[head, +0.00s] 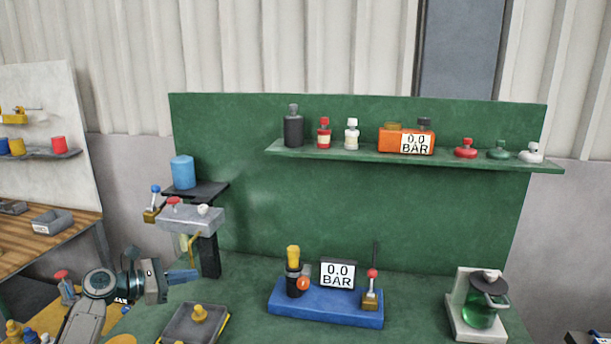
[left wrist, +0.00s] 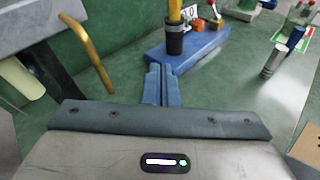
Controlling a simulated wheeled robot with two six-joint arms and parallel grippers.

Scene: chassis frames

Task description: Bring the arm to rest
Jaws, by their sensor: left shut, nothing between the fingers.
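My left arm comes in from the lower left in the head view. Its gripper (head: 183,275) is at the left end of the green bench, in front of and below a grey block on a stand. Its blue fingers are together with nothing between them. In the left wrist view the shut fingers (left wrist: 161,84) point toward a blue base (left wrist: 185,48) carrying a black cup with a yellow top, and appear apart from it. My right gripper is in neither view.
The blue base (head: 325,303) carries a 0.0 BAR display. A grey tray (head: 187,327) with a yellow knob lies below the left gripper. The grey block (head: 188,218) has a curved yellow pipe beneath. A green jar (head: 481,311) stands right. Bottles line the shelf (head: 345,154).

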